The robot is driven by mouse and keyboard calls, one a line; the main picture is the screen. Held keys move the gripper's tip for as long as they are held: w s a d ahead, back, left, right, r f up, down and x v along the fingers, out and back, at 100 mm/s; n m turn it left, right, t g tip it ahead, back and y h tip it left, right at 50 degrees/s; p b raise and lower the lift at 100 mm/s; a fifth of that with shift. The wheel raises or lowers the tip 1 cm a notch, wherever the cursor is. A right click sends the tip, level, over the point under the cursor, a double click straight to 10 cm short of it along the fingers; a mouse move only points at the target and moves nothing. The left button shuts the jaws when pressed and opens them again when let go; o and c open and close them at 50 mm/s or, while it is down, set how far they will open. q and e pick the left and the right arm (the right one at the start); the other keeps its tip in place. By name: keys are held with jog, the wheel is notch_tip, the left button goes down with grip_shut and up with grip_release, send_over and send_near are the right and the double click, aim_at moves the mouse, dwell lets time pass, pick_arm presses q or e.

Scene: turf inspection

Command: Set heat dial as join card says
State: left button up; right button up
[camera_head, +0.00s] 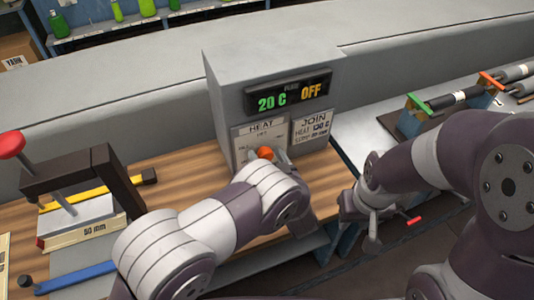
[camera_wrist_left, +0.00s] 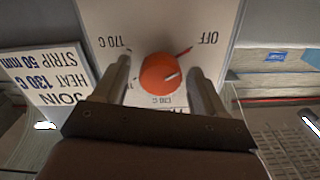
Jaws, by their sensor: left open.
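The heat dial (camera_wrist_left: 158,74) is an orange knob on a white plate, also seen in the head view (camera_head: 265,153). Labels 170 C and one ending in 30 C also show. My left gripper (camera_wrist_left: 164,82) is open, one finger on each side of the dial; contact cannot be told. In the head view it (camera_head: 266,157) is partly hidden by my arm. The join card (camera_head: 311,127) reads HEAT 130 C, STRIP 50 mm. The display (camera_head: 290,95) reads 20 C OFF. My right gripper (camera_head: 362,217) hangs right of the bench.
A grey heater box (camera_head: 270,58) stands on the wooden bench (camera_head: 180,165). A clamp press with a red knob (camera_head: 12,144) and a block marked 50 mm (camera_head: 85,232) are at the left.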

pick_arm(q)
jog(key=c, duration=1)
jog(key=shift+m, duration=0.4)
jog(key=shift+c, duration=0.2)
jog(key=m+p, duration=0.1)
jog(key=m, duration=0.4)
jog(key=shift+w+m, duration=0.1)
jog(key=shift+m, duration=0.2)
jog(key=m+p, duration=0.1)
jog(key=m, duration=0.4)
jog(key=m+p, duration=0.1)
jog(key=m, duration=0.5)
jog(key=shift+r+m, duration=0.1)
jog(key=shift+m, duration=0.3)
jog(key=m+p, duration=0.1)
jog(key=m, duration=0.4)
jog(key=shift+m, duration=0.4)
